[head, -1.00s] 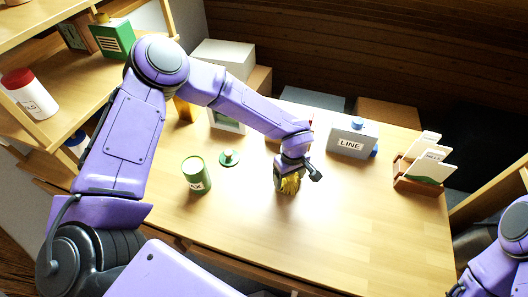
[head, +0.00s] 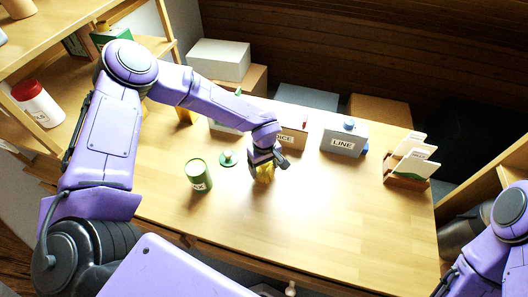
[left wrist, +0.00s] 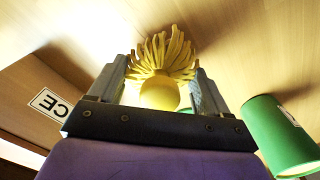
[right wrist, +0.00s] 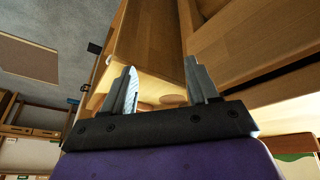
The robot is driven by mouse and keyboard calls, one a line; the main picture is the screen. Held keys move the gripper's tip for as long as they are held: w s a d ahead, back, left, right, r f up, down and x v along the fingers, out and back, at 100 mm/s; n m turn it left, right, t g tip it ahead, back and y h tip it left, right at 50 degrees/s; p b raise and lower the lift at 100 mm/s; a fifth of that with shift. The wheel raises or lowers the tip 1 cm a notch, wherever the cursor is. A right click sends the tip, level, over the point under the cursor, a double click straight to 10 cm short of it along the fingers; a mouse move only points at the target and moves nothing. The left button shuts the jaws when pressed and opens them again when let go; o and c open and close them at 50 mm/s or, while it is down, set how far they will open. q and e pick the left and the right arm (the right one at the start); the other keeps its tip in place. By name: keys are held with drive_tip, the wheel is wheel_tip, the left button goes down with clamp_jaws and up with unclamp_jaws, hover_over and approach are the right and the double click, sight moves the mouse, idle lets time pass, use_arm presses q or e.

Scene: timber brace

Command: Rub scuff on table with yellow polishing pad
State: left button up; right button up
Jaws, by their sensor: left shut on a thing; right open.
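My left gripper (head: 265,167) is shut on the yellow polishing pad (head: 265,175), low over the middle of the table (head: 330,225). In the left wrist view the pad (left wrist: 160,92) shows a round yellow body and a fringe of yellow strands between the two fingers. The fringe is at or close to the wooden top; I cannot tell whether it touches. I cannot make out a scuff; glare, the pad and the gripper may hide it. My right gripper (right wrist: 160,75) is open and empty, away from the table top, pointing at wooden furniture.
A green can (head: 199,175) and a green disc with a knob (head: 228,158) stand left of the pad.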

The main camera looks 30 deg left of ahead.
use_arm(q)
drive_tip(key=shift+s+r+p, duration=0.1)
drive_tip(key=shift+r+p, duration=2.45)
drive_tip(key=shift+r, duration=0.35)
